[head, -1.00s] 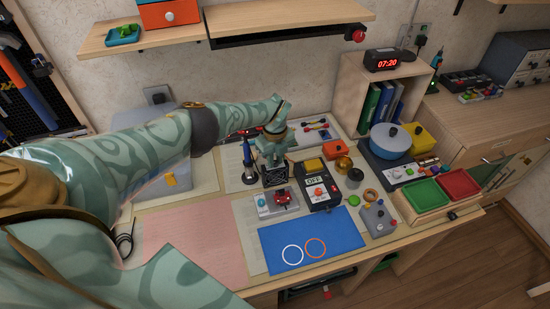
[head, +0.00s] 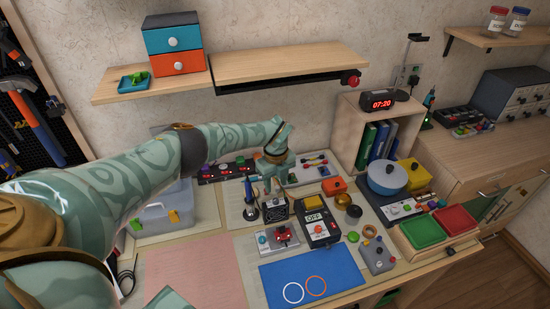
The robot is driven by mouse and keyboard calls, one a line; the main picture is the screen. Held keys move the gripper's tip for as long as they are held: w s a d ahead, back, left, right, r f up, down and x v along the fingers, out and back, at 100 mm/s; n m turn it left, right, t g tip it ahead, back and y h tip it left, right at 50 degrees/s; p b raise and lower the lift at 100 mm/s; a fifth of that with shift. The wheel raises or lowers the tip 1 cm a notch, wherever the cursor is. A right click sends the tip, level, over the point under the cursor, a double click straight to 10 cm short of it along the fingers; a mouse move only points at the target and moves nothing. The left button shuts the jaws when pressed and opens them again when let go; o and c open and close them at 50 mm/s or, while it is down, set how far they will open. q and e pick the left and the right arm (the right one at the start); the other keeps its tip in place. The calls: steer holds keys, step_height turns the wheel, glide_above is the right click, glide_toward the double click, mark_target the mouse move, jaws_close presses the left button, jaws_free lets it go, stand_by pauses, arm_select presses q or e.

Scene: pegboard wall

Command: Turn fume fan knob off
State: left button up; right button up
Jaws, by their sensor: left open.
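The fume fan (head: 275,208) is a small dark square unit with a grille on its front, standing near the middle of the bench. My left gripper (head: 267,188) points down just above and behind the fan's top edge. Its jaws are open, and nothing shows between them. The fan's knob cannot be made out; the gripper covers the area at the top of the fan. I cannot tell whether the fingers touch it. My right gripper is out of view.
A soldering iron in its stand (head: 250,201) is close left of the fan. A power strip (head: 226,170) lies behind. The pink mat (head: 195,275) is clear.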

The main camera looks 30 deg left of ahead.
arm_select(q)
step_height(320, 180, up, 9)
steer(key=p, duration=0.1)
steer(key=shift+r+p, duration=0.15)
steer(key=shift+p, duration=0.2)
